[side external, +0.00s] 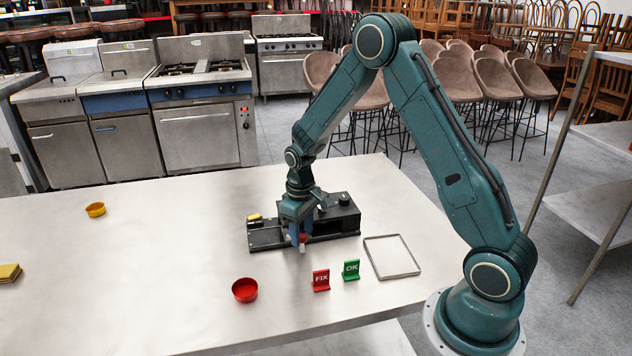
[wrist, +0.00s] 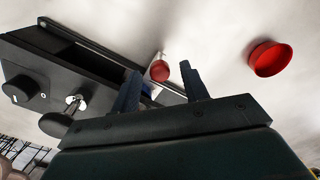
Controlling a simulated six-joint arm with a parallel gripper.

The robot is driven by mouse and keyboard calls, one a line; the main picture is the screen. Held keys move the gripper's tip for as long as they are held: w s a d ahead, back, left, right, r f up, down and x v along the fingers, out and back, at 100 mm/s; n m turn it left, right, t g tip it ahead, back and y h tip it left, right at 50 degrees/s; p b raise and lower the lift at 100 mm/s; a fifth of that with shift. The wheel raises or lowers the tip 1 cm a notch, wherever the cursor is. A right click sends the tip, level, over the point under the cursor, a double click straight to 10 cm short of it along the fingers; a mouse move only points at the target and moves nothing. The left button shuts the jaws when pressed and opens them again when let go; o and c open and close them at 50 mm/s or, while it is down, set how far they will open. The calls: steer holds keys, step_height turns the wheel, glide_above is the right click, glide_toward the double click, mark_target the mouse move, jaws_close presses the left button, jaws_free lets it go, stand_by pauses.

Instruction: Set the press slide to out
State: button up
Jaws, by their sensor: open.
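The black press (side external: 335,217) stands on the steel table, with a low flat rail (side external: 266,240) running out to its left. It also shows in the wrist view (wrist: 60,62). My gripper (side external: 299,238) is low at the press's front side, pointing down. In the wrist view its two fingers (wrist: 160,76) are apart, with a red knob (wrist: 159,70) showing between them near the tips. A pale piece shows beside the knob, and I cannot tell whether the fingers touch either. My gripper hides part of the press and slide in the side view, so the slide's position is unclear.
A red dish (side external: 244,291), a red FIX sign (side external: 321,281), a green OK sign (side external: 351,270) and an empty metal frame tray (side external: 391,257) stand in front of the press. A yellow dish (side external: 95,210) and yellow pieces (side external: 9,273) lie left. The table's middle left is clear.

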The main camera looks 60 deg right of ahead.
steer(key=shift+f, duration=0.3)
steer(key=shift+c, duration=0.3)
jaws_close()
steer(key=shift+w+a, duration=3.2)
steer(key=shift+a, duration=0.05)
steer(key=shift+c, duration=0.6)
jaws_free()
steer(key=shift+w, duration=0.1)
steer(key=shift+o, duration=0.9)
steer(key=shift+r, duration=0.1)
